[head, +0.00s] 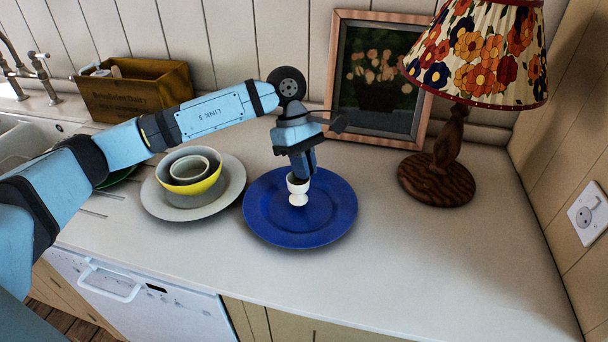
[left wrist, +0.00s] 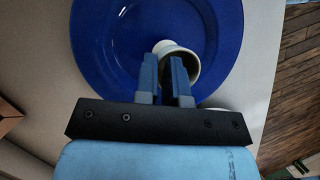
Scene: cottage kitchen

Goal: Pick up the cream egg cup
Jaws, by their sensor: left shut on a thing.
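The cream egg cup (head: 298,190) is upright at the middle of the blue plate (head: 270,222) in the head view. My left gripper (head: 299,175) comes down on it from above and is shut on its upper part. In the left wrist view the egg cup (left wrist: 183,58) shows between and beyond the two fingers (left wrist: 164,76), over the blue plate (left wrist: 100,40). I cannot tell whether the cup's foot touches the plate. My right gripper is in neither view.
Left of the blue plate, stacked bowls (head: 207,195) stand on a grey plate (head: 160,204). A lamp (head: 450,160) and a framed picture (head: 375,80) stand behind and to the right. A wooden crate (head: 135,92) is near the sink. The counter's front right (head: 440,250) is clear.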

